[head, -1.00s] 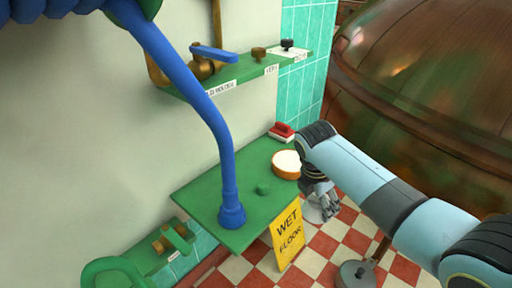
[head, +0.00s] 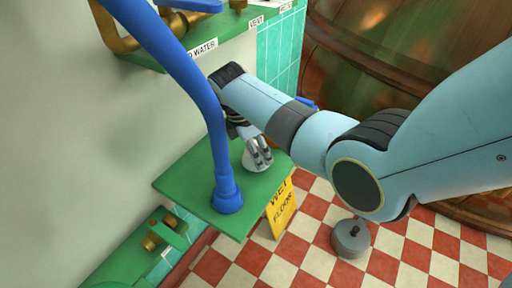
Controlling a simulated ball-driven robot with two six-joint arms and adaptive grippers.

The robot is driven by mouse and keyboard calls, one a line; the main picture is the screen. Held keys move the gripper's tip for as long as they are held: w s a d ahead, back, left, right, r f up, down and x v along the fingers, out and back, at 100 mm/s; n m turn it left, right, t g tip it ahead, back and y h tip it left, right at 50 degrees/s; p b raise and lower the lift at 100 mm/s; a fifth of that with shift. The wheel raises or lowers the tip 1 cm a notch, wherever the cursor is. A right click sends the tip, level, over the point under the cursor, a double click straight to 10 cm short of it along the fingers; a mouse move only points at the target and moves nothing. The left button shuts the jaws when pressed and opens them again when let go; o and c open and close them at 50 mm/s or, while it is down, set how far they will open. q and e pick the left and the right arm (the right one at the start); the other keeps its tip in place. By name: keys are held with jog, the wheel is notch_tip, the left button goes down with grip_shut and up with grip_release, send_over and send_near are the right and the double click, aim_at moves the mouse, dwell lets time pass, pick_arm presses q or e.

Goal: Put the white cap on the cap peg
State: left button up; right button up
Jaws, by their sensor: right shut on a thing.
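My right gripper (head: 261,153) reaches in from the right over the green shelf (head: 190,181), its fingers pointing down. It is shut on the white cap (head: 254,168), a pale round disc low over the shelf's right part. The small green knob on the shelf, which may be the cap peg, is hidden now behind the cap and fingers. I cannot tell whether the cap touches it. My left gripper is not in view.
A blue hose (head: 211,110) comes down to the shelf just left of my gripper. A yellow wet-floor sign (head: 280,210) hangs or stands at the shelf's right edge. A grey round weight (head: 350,238) is on the checkered floor. A copper kettle (head: 400,60) stands behind.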

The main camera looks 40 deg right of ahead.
jog(key=shift+w+f, duration=0.15)
jog(key=shift+f, duration=0.4)
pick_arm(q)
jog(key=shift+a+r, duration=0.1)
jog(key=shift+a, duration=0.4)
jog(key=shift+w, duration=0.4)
pick_arm(e)
jog(key=shift+f, duration=0.15)
jog(key=shift+f, duration=0.3)
jog(key=o, duration=1.2)
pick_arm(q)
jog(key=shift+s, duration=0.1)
